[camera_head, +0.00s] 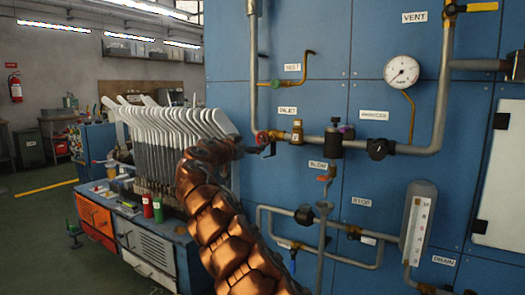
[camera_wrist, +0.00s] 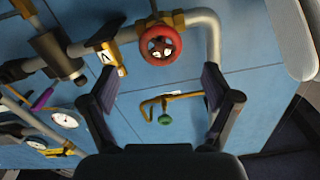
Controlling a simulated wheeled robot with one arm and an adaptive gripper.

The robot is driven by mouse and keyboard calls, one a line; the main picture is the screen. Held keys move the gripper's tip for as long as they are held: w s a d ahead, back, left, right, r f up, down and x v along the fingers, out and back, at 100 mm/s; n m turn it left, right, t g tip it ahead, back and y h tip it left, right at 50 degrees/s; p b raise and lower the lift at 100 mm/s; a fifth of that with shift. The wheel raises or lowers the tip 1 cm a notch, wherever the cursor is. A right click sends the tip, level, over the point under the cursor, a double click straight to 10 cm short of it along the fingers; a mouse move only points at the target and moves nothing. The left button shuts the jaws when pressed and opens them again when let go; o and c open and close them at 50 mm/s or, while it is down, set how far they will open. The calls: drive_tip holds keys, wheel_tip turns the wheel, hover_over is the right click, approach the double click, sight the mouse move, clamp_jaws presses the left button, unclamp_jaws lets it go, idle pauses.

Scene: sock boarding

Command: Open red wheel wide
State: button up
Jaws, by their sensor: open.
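The red wheel (camera_wrist: 161,44) is a small round handwheel on a grey pipe, seen face-on in the wrist view, ahead of my gripper (camera_wrist: 159,82). My gripper's two dark fingers are spread wide, one on each side, with nothing between them but a view of the panel. The wheel looks clear of both fingers. In the head view the red wheel (camera_head: 262,137) sits on the pipe under the INLET label, and my gripper (camera_head: 266,148) is just in front of it. My copper-coloured arm hides part of the pipe and panel there.
A small green wheel (camera_head: 275,83) is on a thin brass pipe above. A pressure gauge (camera_head: 401,71) is at upper right. A rack of grey sock boards (camera_head: 160,140) stands left of my arm.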

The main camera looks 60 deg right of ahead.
sight(262, 141)
drive_tip(key=shift+w+d+p, duration=0.2)
drive_tip(key=shift+d+p, duration=0.45)
drive_tip(key=shift+d, duration=1.6)
drive_tip(key=shift+d+f+p, duration=0.15)
drive_tip(key=shift+d+p, duration=0.35)
drive_tip(key=shift+d, duration=1.3)
drive_tip(key=shift+c, duration=0.2)
drive_tip(key=c, duration=1.1)
